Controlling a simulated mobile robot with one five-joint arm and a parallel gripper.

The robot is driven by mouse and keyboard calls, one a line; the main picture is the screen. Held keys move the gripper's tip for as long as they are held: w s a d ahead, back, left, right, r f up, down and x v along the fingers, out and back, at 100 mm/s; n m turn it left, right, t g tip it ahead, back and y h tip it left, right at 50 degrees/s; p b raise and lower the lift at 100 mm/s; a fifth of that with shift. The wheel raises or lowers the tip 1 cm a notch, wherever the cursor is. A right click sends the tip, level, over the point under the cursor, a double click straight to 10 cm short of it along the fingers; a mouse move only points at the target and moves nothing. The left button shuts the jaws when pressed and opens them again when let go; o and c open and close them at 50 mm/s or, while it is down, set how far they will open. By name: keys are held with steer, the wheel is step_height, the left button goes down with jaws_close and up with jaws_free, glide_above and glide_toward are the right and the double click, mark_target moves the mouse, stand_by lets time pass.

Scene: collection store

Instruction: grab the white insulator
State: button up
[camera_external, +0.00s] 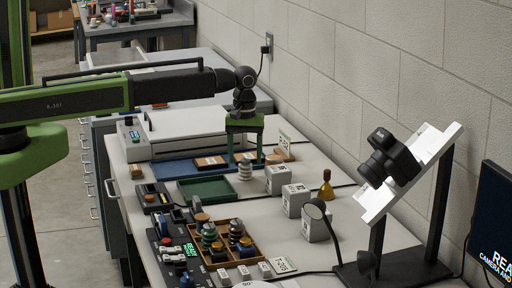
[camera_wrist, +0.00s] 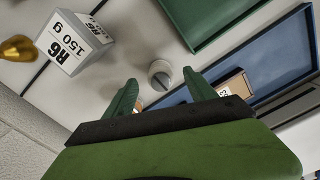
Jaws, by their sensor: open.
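The white insulator (camera_external: 245,171) is a small ribbed piece standing upright on the grey bench, between the green tray and a white block. In the wrist view its round, slotted top (camera_wrist: 160,72) shows just beyond and between my fingertips. My gripper (camera_external: 245,157) is green, points down and is open above the insulator. Its two fingers (camera_wrist: 160,80) are spread on either side, with nothing held between them. I cannot tell exactly how much height separates the fingertips from the insulator.
A green tray (camera_external: 207,189) lies to the left. A labelled white block (camera_external: 279,180) stands close on the right, with similar blocks and a brass bell-shaped piece (camera_external: 326,188) beyond. A blue tray (camera_wrist: 281,55) with small labelled pieces lies behind. A wooden compartment box (camera_external: 262,259) is nearer.

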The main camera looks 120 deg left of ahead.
mark_target(245, 160)
steer(key=f+b, duration=0.2)
steer(key=f, duration=0.1)
steer(key=f+b, duration=0.1)
steer(key=shift+s+a+f, duration=0.1)
steer(key=shift+a+f, duration=0.05)
steer(key=shift+a, duration=0.1)
steer(key=shift+r, duration=0.2)
jaws_close()
steer(key=shift+r, duration=0.1)
steer(key=r+p, duration=0.3)
steer(key=d+r+p, duration=0.1)
steer(key=r+p, duration=0.1)
steer(key=w+d+r+p, duration=0.2)
steer(key=d+r+p, duration=0.3)
steer(key=d, duration=0.5)
steer(key=shift+w+d+r+p, duration=0.25)
steer(key=shift+r+p, duration=0.15)
steer(key=shift+p, duration=0.2)
